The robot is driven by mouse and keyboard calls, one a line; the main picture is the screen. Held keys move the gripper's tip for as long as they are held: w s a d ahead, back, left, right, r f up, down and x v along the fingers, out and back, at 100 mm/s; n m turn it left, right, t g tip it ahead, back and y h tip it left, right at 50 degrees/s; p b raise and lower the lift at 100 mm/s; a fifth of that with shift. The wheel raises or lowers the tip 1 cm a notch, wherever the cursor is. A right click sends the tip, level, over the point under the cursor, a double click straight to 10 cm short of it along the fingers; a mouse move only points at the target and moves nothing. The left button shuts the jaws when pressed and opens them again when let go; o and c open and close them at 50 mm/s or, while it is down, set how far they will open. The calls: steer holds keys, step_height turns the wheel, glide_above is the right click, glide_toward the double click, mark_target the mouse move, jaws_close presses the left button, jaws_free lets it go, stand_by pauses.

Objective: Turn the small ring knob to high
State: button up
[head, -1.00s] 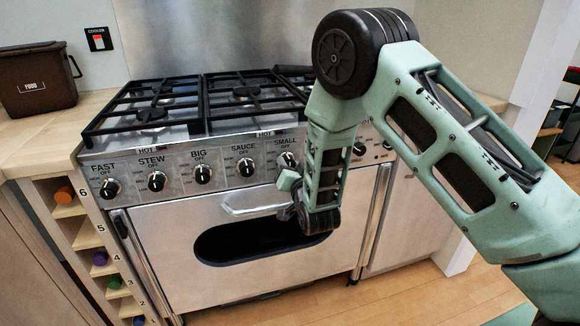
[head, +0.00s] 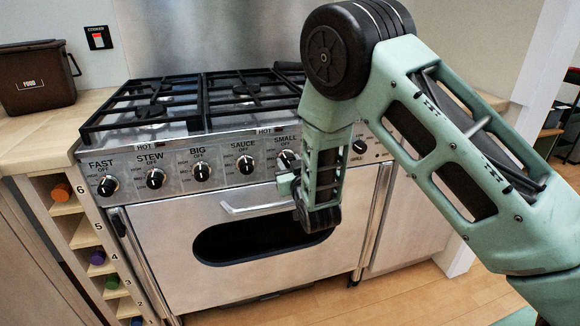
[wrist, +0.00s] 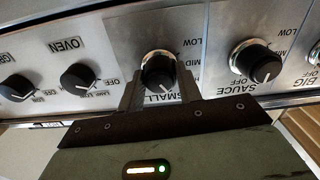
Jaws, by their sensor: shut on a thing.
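The small ring knob (wrist: 158,74) is a black round knob on the steel front panel, labelled SMALL. In the wrist view the two fingers of my gripper (wrist: 160,90) sit on either side of it, shut on it. Its white pointer mark appears to face the OFF side by the SMALL label, partly hidden between the fingers. In the head view the small knob (head: 287,158) shows just above my gripper (head: 288,176), which partly covers it.
The sauce knob (head: 245,165) is to its left in the head view, with more knobs beyond. The oven knob (wrist: 77,78) is on the other side. The oven door handle (head: 255,209) runs below my gripper. Black grates (head: 205,100) cover the hob.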

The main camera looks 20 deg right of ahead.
steer(key=n, duration=0.5)
steer(key=shift+n, duration=0.3)
stand_by(0.4)
steer(key=o, duration=1)
steer(key=shift+s+p, duration=1.3)
steer(key=shift+s, duration=7.45)
